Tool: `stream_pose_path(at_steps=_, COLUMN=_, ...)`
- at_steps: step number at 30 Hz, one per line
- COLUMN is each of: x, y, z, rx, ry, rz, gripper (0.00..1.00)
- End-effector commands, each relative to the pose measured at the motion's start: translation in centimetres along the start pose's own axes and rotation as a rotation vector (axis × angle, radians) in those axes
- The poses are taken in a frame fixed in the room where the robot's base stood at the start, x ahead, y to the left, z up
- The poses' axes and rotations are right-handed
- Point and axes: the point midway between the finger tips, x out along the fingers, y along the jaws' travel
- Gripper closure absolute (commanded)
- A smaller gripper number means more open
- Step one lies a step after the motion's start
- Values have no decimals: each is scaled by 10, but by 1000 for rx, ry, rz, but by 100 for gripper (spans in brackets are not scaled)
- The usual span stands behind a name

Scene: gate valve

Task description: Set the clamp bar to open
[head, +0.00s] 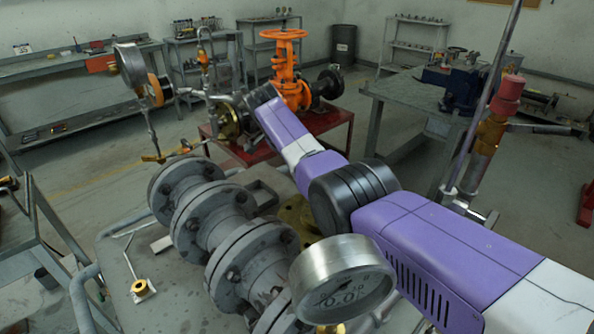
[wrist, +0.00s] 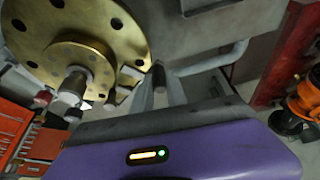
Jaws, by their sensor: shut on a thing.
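In the wrist view, my gripper (wrist: 163,88) reaches up from its grey and purple housing, its narrow fingers closed around a small dark bar end (wrist: 158,73). This appears to be the clamp bar, but most of it is hidden. A round brass flange (wrist: 120,38) with bolt holes is just left of the fingers. In the head view, my purple arm reaches from the lower right to the upper left. My gripper is hidden there behind the arm's dark end, near the brass-coloured fitting at the pipe assembly.
Grey flanged pipes (head: 190,205) with a large dial gauge (head: 342,275) lie in front. An orange handwheel valve (head: 290,65) stands on a red stand behind my arm. Another gauge (head: 131,66) rises at the upper left. Open floor shows at the left.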

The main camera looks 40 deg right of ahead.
Motion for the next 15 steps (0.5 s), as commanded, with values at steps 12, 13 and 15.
stream_pose_path(at_steps=12, x=-1, y=0, z=1, rx=-2, ry=-1, rz=-1, gripper=64)
stream_pose_path(at_steps=13, x=-1, y=0, z=1, rx=-2, ry=-1, rz=-1, gripper=60)
stream_pose_path(at_steps=15, x=0, y=0, z=1, rx=-2, ry=0, rz=-1, gripper=60)
